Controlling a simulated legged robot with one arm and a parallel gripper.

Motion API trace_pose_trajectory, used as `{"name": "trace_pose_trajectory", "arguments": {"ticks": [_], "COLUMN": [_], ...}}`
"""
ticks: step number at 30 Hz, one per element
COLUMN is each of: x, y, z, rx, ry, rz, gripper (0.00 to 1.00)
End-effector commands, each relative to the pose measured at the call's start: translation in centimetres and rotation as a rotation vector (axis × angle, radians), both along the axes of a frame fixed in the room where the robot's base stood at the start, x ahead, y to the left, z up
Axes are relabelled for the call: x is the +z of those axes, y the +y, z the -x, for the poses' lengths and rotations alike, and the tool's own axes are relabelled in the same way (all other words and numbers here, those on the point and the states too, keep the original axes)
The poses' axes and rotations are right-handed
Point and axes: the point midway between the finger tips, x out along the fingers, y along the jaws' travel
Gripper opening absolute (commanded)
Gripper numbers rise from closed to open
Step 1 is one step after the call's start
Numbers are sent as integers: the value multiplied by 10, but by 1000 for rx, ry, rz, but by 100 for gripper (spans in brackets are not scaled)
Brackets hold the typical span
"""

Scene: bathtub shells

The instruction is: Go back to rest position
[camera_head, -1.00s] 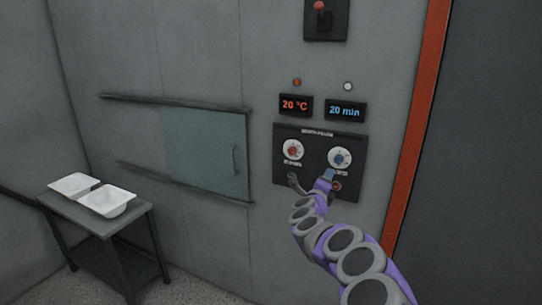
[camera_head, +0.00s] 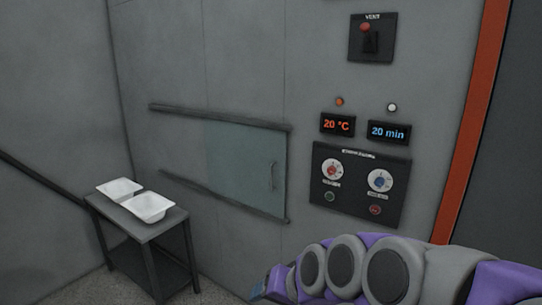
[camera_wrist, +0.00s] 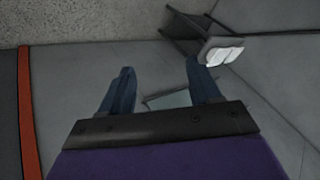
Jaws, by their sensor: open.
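My purple and grey arm is folded low across the bottom right of the head view. My gripper (camera_wrist: 162,88) shows in the wrist view with its two blue fingers apart and nothing between them. It is away from the wall and touches nothing that I can see. The control panel (camera_head: 358,208) on the wall has a red knob, a blue knob and a button below each. The displays above it read 20 °C (camera_head: 337,125) and 20 min (camera_head: 388,132).
A sliding glass door (camera_head: 240,166) is set between two rails, left of the panel. A dark side table (camera_head: 150,231) carries two white tub shells (camera_head: 148,206) at the left. A vent switch (camera_head: 371,40) is above the displays. An orange strip (camera_head: 476,115) edges the wall at right.

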Motion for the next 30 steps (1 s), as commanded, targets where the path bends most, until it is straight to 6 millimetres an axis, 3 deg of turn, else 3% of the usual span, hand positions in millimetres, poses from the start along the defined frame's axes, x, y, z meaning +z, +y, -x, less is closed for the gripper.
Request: {"name": "trace_pose_trajectory", "arguments": {"ticks": [3, 9, 12, 15, 19, 30], "x": [-34, -73, -82, -87, -88, -88], "y": [-36, -96, -117, -130, -135, -135], "z": [66, 172, 212, 239, 252, 252], "rx": [71, 137, 147, 153, 155, 157], "ry": [129, 376, 478, 550, 584, 586], "rz": [176, 387, 442, 473, 485, 484], "gripper": [63, 63, 63, 63, 63, 63]}}
